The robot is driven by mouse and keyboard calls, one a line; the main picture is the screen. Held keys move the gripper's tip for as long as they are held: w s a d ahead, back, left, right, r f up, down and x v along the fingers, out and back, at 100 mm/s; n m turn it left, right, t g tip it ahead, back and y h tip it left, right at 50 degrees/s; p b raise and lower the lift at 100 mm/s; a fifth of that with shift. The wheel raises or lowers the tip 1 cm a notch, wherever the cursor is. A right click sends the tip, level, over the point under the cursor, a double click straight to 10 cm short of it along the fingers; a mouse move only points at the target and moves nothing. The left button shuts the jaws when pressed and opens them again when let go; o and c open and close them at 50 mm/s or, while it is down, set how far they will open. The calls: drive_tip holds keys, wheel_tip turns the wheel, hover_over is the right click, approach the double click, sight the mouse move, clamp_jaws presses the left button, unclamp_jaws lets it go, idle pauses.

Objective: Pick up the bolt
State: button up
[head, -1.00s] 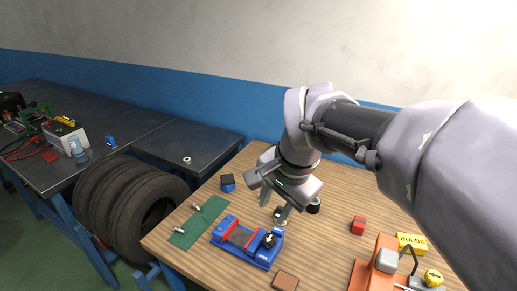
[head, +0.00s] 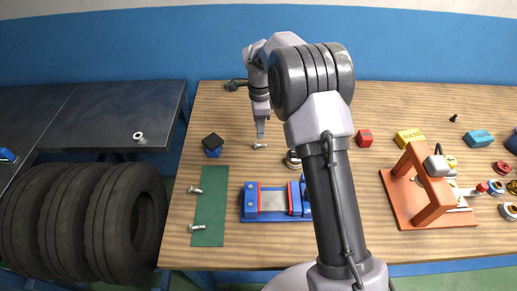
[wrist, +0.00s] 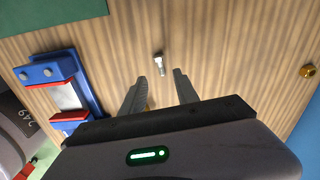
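A small silver bolt (head: 260,146) lies on the wooden table, behind the blue vise. My gripper (head: 260,130) points down just above and behind it. In the wrist view the bolt (wrist: 159,62) lies just beyond the fingertips, roughly in line with the gap. My gripper (wrist: 158,74) is open there, with nothing between its fingertips. Two more silver bolts, an upper one (head: 195,190) and a lower one (head: 197,227), lie on the green mat (head: 211,210) at the left. A small dark bolt-like piece (head: 454,118) stands far right.
The blue vise (head: 249,205) stands in front, partly hidden by my arm. A black-topped blue block (head: 213,145) is left of the bolt. An orange press (head: 432,213), red block (head: 364,138) and yellow box (head: 410,138) are at the right. Tyres (head: 125,210) stand left.

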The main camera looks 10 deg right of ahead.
sight(260, 144)
wheel_tip(260, 144, down, 8)
drive_tip(key=b, duration=0.3)
drive_tip(key=shift+d+r, duration=0.15)
drive_tip(key=shift+r, duration=0.15)
clamp_jaws()
